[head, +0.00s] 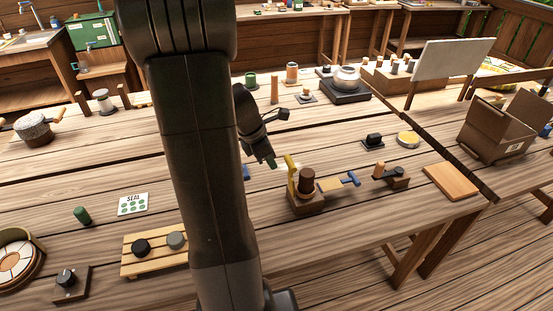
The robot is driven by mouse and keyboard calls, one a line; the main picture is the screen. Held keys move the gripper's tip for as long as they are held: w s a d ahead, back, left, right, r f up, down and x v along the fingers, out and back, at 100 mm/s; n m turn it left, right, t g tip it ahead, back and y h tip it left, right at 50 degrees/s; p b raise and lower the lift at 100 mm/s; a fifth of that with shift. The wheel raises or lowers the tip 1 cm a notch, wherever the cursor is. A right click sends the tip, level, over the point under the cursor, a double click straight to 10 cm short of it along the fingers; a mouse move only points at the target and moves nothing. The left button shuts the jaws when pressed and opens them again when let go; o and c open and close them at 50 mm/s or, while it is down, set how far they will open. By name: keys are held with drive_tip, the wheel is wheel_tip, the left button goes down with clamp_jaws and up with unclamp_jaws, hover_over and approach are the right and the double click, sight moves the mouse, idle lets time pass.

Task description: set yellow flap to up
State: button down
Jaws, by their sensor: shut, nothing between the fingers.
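The yellow flap (291,168) is a narrow yellow piece at the left side of a small wooden block (305,205) on the table. It stands roughly upright, with its top leaning slightly left. A dark brown cylinder (306,180) is on the same block, just right of the flap, and hides part of it. My gripper (270,160) points down just left of the flap's top, close to it. I cannot tell whether they touch. The fingers look closed and hold nothing visible. My arm hides the table to the left.
A blue-handled tool (348,180) and a small wooden block with a dark lever (392,175) are right of the flap. A flat board (450,181) lies farther right near the table edge. A wooden rack (155,253) with knobs is at front left. The table front of the flap is clear.

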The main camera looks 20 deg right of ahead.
drive_tip(key=d+v, duration=0.1)
drive_tip(key=v, duration=0.9)
drive_tip(key=shift+r+b, duration=0.35)
drive_tip(key=shift+r, duration=0.05)
drive_tip(key=shift+d+f, duration=0.1)
drive_tip(key=x, duration=1.1)
drive_tip(key=shift+d, duration=0.45)
